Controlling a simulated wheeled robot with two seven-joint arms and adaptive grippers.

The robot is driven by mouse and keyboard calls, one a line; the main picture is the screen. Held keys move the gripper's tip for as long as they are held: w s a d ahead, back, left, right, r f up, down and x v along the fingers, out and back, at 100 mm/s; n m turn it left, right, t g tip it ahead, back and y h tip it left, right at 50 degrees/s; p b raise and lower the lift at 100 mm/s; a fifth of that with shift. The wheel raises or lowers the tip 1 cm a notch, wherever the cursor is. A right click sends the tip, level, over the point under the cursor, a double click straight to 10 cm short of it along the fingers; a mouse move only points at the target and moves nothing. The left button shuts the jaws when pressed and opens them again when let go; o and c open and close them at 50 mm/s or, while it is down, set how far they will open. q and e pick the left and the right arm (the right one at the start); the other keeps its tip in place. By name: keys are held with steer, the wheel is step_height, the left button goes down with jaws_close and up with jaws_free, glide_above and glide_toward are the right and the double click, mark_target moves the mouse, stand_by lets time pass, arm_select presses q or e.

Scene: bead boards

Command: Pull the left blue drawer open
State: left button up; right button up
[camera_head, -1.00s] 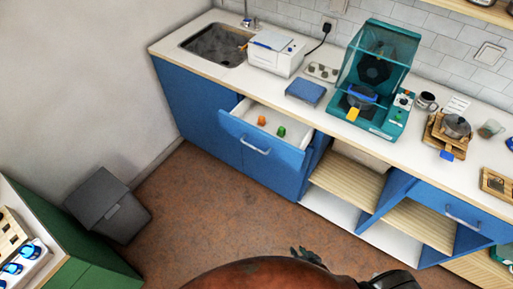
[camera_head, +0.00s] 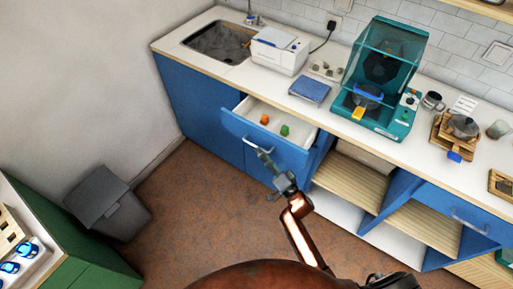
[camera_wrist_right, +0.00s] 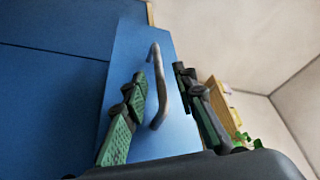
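The left blue drawer (camera_head: 236,124) stands pulled out of the counter, with an orange piece (camera_head: 264,119) and a green piece (camera_head: 285,130) inside. Its metal handle (camera_head: 250,143) is on the front face. My right gripper (camera_head: 265,157) is at the handle, its arm reaching up from the bottom. In the right wrist view the two dark green fingers are apart (camera_wrist_right: 160,95), with the grey handle (camera_wrist_right: 157,85) showing between them. I see a gap beside each finger, so it is not shut on the handle. My left gripper is not in view.
Open shelves (camera_head: 350,182) and a second blue drawer (camera_head: 455,212) lie to the right. The counter carries a white box (camera_head: 280,52), a teal machine (camera_head: 380,75) and a sink (camera_head: 220,43). A grey bin (camera_head: 105,202) stands left. The floor (camera_head: 195,215) between is clear.

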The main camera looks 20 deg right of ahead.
steer(key=shift+b+x, duration=0.3)
steer(key=shift+x, duration=1.55)
steer(key=shift+c, duration=0.6)
jaws_close()
steer(key=shift+a, duration=0.1)
